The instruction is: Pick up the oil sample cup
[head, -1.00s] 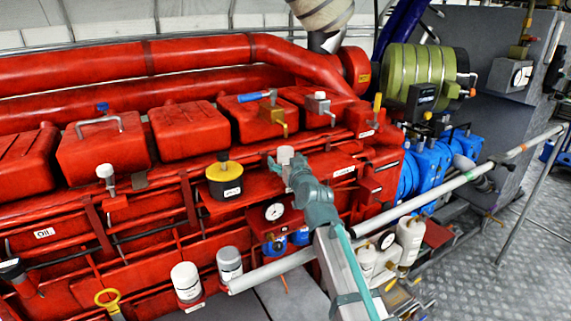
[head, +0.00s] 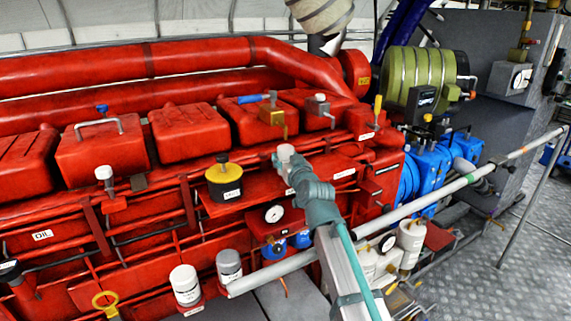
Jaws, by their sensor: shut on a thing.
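The oil sample cup appears to be the small whitish cup (head: 286,151) above the red ledge in the middle of the head view. My teal gripper (head: 284,161) reaches it from the lower right and is shut on it. The fingers hide the cup's lower part. I cannot tell whether its base touches the ledge.
Red engine covers (head: 188,129) rise behind. A round gauge (head: 274,213) sits below. A grey pipe (head: 400,217) crosses near my arm.

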